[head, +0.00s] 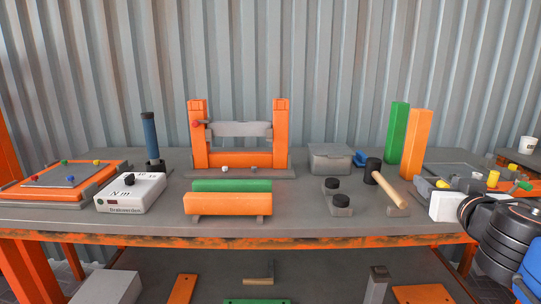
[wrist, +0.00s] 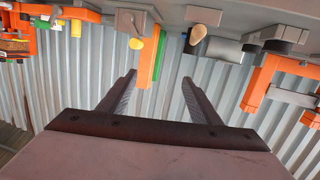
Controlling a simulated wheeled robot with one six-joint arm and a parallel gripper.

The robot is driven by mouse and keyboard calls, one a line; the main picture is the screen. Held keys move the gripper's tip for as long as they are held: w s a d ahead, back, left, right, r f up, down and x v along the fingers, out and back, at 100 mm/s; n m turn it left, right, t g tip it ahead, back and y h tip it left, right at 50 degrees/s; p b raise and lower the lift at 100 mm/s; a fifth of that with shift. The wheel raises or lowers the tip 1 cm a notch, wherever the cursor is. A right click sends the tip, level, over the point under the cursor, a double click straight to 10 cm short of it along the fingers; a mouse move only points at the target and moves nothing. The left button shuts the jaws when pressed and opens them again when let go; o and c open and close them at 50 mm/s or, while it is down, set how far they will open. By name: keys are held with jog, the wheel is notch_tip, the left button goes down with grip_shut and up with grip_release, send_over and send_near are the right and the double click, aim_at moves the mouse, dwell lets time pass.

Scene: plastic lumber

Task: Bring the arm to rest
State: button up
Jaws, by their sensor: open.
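My gripper (wrist: 160,82) shows in the wrist view with its two dark fingers apart and nothing between them. The wrist picture is upside down, with the bench along its top edge and the corrugated wall behind the fingers. In the head view my arm (head: 505,235) reaches in at the lower right, in front of the bench's right end. Its black joints and a white part show there; the fingers cannot be made out clearly in that view.
The grey bench (head: 300,222) holds an orange frame (head: 198,135), a white box (head: 130,195), green (head: 398,130) and orange (head: 416,140) upright posts, a mallet (head: 388,188) and a lidded grey box (head: 330,158). A blue-handled tool (head: 150,135) stands at left. A cup (head: 527,145) is far right.

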jog(key=s+d+f+m+g+h, duration=0.15)
jog(key=s+f+g, duration=0.45)
jog(key=f, duration=0.6)
jog(key=s+a+f+n+g+y, duration=0.3)
jog(key=s+a+f+g+y, duration=0.2)
jog(key=s+a+f, duration=0.3)
jog(key=shift+a+f+n, duration=0.35)
jog(key=shift+a+f, duration=0.5)
jog(key=shift+f, duration=0.05)
